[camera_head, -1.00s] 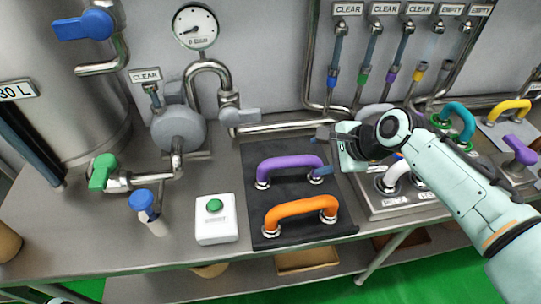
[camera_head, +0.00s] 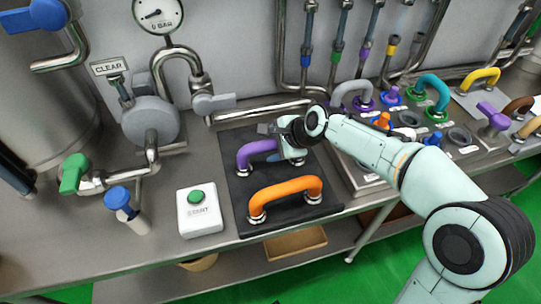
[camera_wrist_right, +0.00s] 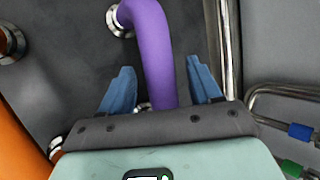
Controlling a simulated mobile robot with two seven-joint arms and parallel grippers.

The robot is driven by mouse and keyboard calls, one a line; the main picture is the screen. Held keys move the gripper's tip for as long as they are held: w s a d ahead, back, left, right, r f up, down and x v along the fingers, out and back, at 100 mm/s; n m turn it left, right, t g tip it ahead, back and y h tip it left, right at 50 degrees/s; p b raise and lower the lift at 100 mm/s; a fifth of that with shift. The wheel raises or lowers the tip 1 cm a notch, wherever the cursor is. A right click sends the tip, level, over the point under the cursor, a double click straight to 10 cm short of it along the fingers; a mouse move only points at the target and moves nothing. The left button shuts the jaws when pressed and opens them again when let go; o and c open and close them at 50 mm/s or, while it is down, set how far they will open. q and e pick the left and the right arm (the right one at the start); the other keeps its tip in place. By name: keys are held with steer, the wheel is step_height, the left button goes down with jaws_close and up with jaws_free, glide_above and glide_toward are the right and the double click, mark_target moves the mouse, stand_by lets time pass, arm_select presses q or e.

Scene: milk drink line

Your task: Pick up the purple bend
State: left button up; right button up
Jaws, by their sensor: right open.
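The purple bend (camera_head: 255,151) lies on the black mat (camera_head: 241,212), behind the orange bend (camera_head: 285,194). My right gripper (camera_head: 270,145) is over the right part of the purple bend and hides it in the head view. In the right wrist view the purple bend (camera_wrist_right: 152,50) runs between the two blue fingertips of the open gripper (camera_wrist_right: 161,88). Gaps show between the bend and the fingers. My left gripper is not in view.
The orange bend (camera_wrist_right: 18,150) is close at the left in the wrist view. A white box with a green button (camera_head: 199,210) stands left of the mat. Pipes run behind it. A panel with coloured bends and sockets (camera_head: 365,183) is at the right.

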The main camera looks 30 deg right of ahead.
steer(key=shift+w+a+f, duration=0.15)
steer(key=shift+w+f, duration=0.2)
steer(key=shift+f, duration=0.05)
jaws_close()
steer(key=shift+r, duration=0.1)
steer(key=shift+r, duration=0.1)
step_height(320, 180, up, 20)
steer(key=p, duration=0.5)
steer(key=shift+p, duration=0.3)
